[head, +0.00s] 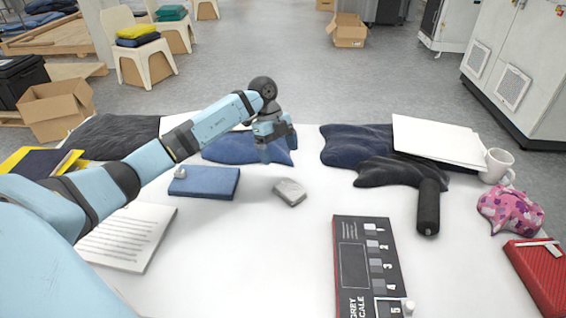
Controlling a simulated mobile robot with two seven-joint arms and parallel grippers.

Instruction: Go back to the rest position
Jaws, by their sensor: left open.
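My left arm comes in from the left and reaches over the white table (250,255). My left gripper (272,148) is open and points down above a blue cloth (228,150) at the far side of the table. I see nothing held in it, though its fingertips are small and hard to make out. My right gripper is not in view.
Dark cloths, a white mug (498,166), a black cylinder (428,208) and a red case (543,272) are at the right. The middle is partly clear.

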